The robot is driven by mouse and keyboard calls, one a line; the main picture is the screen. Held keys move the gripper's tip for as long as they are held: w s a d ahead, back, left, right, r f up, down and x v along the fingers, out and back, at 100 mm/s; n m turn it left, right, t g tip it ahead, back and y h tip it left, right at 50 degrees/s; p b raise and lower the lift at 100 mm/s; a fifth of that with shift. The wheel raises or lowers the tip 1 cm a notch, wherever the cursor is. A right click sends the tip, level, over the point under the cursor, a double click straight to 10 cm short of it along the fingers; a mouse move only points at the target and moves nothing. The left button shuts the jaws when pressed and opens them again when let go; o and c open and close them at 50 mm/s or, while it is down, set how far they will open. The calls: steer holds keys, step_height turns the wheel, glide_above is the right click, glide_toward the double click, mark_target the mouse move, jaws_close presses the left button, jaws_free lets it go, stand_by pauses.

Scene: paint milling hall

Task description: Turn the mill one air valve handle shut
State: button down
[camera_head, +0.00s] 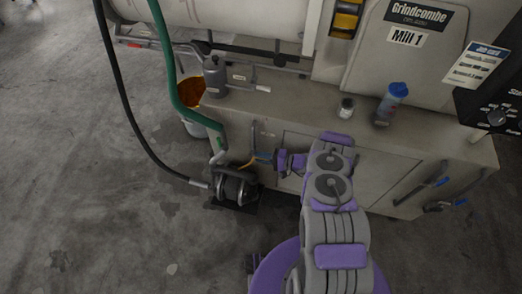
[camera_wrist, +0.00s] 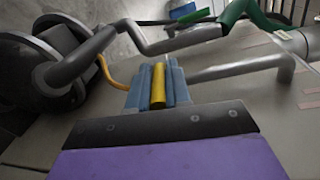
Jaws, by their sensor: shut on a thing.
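The mill (camera_head: 400,62) carries a "Mill 1" label and stands on a pale cabinet base. My gripper (camera_head: 276,161) is low at the cabinet's front, just right of the black pump. In the wrist view my gripper (camera_wrist: 157,86) has its two blue-grey fingers closed on a yellow bar-like handle (camera_wrist: 158,86), apparently the air valve handle. The handle lies lengthwise between the fingers. A grey pipe (camera_wrist: 240,70) runs behind the fingertips. The valve body is mostly hidden by the fingers. In the head view my gripper hides the handle.
The black pump (camera_head: 236,187) stands close left, with a black hose (camera_head: 130,130) and a green hose (camera_head: 168,70) nearby. An orange-filled bucket (camera_head: 190,92) is behind it. A blue-capped bottle (camera_head: 390,103) and small jar (camera_head: 346,108) stand on the ledge. Floor at left is clear.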

steer(key=shift+d+f+y+b, duration=0.1)
steer(key=shift+f+y+b, duration=0.4)
steer(key=shift+y+b, duration=0.2)
steer(key=shift+t, duration=0.3)
steer(key=c, duration=1.1)
jaws_free()
steer(key=shift+a, duration=0.25)
steer(key=shift+r, duration=0.15)
